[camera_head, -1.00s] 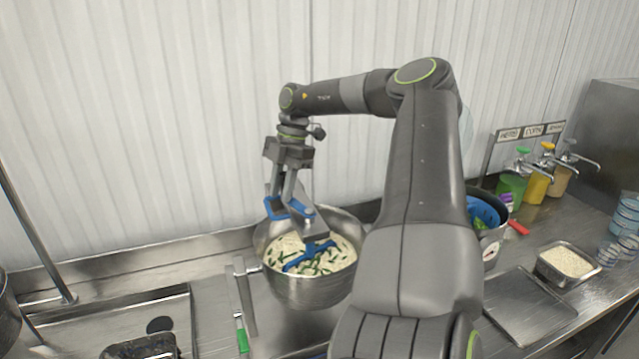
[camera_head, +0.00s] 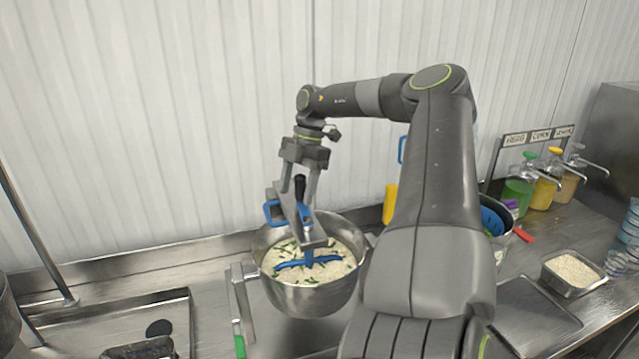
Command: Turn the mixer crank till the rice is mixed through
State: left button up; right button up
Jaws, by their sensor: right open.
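The steel mixer bowl (camera_head: 310,300) stands on the counter and holds white rice (camera_head: 335,262) with small green bits spread across its surface. A blue paddle (camera_head: 300,265) lies across the rice. Above it is a grey mixer arm (camera_head: 306,222) with a blue handle-like loop (camera_head: 272,212) at its left. The black crank knob (camera_head: 300,188) stands upright over the bowl. My right gripper (camera_head: 299,190) points down with its fingers open, one on each side of the knob. I cannot tell whether they touch it. My left gripper is out of view.
A sink (camera_head: 140,320) is at the lower left. At the right are a steel tray of rice (camera_head: 572,272), a pot with blue inside (camera_head: 505,225), pump bottles (camera_head: 517,192) and stacked bowls (camera_head: 632,225). My right arm hides the counter behind it.

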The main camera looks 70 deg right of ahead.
notch_tip(320, 180, up, 7)
jog(key=p, duration=0.5)
jog(key=shift+w+a+f, duration=0.1)
jog(key=shift+f, duration=0.05)
jog(key=shift+r, duration=1)
